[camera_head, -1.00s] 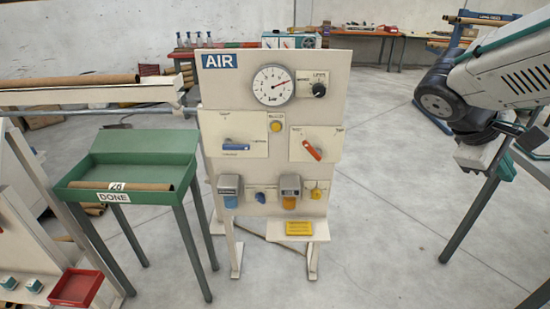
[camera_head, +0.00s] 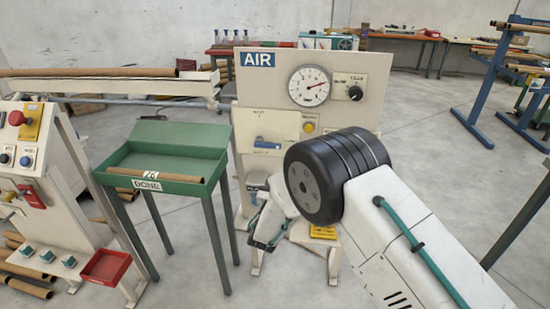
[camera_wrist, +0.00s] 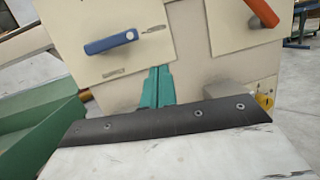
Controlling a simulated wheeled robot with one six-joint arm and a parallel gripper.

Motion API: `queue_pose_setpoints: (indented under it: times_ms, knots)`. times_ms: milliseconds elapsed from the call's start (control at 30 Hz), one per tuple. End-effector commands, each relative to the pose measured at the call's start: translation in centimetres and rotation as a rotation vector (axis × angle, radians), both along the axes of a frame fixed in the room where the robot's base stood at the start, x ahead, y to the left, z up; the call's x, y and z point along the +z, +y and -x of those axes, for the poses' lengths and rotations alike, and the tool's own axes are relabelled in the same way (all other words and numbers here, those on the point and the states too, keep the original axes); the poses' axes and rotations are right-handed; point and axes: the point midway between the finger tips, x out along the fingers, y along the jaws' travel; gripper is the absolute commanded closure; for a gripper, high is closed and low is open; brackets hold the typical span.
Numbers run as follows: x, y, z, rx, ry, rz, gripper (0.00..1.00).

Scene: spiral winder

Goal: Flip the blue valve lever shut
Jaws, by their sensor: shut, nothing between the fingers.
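The blue valve lever (camera_head: 267,144) is on a cream plate at the left of the AIR panel (camera_head: 372,75). In the wrist view the blue lever (camera_wrist: 110,42) lies nearly level, its handle reaching left from a pale round pivot at its right end. My gripper (camera_wrist: 160,70) shows there as two teal fingers shut together and empty. In the picture its tips are below and right of the lever, apart from it. In the head view my arm covers the lower panel and I cannot make out the fingertips.
A red-orange lever (camera_wrist: 262,12) is on the plate to the right. A round gauge (camera_head: 309,87) and a black knob (camera_head: 355,93) are above. A green DONE tray (camera_head: 160,180) with a cardboard tube stands close left of the panel. Open floor lies right of my arm.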

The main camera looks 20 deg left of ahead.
Motion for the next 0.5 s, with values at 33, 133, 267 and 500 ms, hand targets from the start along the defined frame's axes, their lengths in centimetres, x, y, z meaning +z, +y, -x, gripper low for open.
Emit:
queue_pose_setpoints:
  times_ms: [33, 133, 267, 500]
  knots:
    - [-1.6, 1.4, 1.0, 0.044, -0.005, 0.023, 1.0]
    - [-3.1, 2.9, 2.0, 0.094, -0.016, 0.049, 1.0]
    - [-3.5, 3.6, 2.5, 0.115, -0.021, 0.059, 1.0]
    - [-3.5, 3.5, 2.4, 0.113, -0.021, 0.057, 1.0]
